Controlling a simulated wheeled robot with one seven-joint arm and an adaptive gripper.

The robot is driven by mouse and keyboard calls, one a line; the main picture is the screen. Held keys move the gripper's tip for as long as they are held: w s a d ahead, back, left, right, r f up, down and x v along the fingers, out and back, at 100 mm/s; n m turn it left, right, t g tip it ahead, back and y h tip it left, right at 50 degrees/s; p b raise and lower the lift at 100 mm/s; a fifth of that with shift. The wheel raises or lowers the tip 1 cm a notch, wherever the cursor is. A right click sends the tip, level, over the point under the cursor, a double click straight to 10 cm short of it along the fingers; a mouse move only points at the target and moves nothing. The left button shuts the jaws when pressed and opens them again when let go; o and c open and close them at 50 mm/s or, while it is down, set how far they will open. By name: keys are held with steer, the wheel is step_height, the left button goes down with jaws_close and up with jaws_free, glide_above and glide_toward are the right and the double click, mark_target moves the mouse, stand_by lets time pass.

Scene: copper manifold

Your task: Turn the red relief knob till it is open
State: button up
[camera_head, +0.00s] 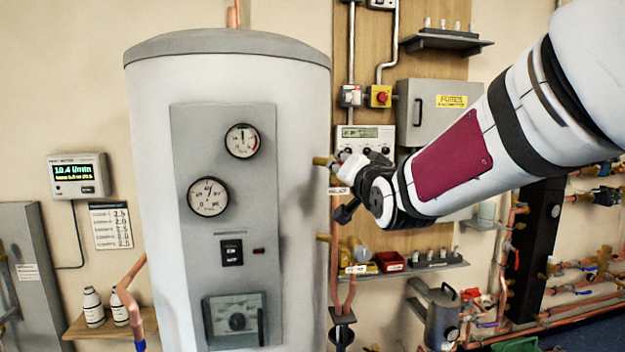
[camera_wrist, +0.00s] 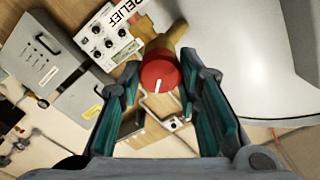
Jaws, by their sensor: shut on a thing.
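The red relief knob (camera_wrist: 160,74) sits on the end of a brass valve body (camera_wrist: 165,40) beside a white RELIEF tag (camera_wrist: 122,12) in the wrist view. A short white mark on its face runs nearly upright in that picture, tilted slightly. My gripper (camera_wrist: 162,82) has one finger on each side of the knob and is shut on it. In the head view my gripper (camera_head: 350,182) is at the right side of the white tank (camera_head: 150,200), by the RELIEF tag (camera_head: 339,191). The knob itself is hidden there behind my gripper.
A control box with a display (camera_head: 364,137) and a grey cabinet (camera_head: 430,110) are on the wooden board behind my gripper. A shelf with a red tray (camera_head: 390,261) is below. Copper pipes (camera_head: 335,225) run down close to the tank. Gauges (camera_head: 208,197) face the front.

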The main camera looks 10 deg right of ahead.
steer(key=shift+f+m+b, duration=0.1)
steer(key=shift+m+b, duration=0.8)
steer(key=shift+m, duration=0.3)
steer(key=o, duration=1.1)
steer(key=shift+o, duration=0.2)
steer(key=shift+s, duration=0.1)
steer(key=s, duration=1.2)
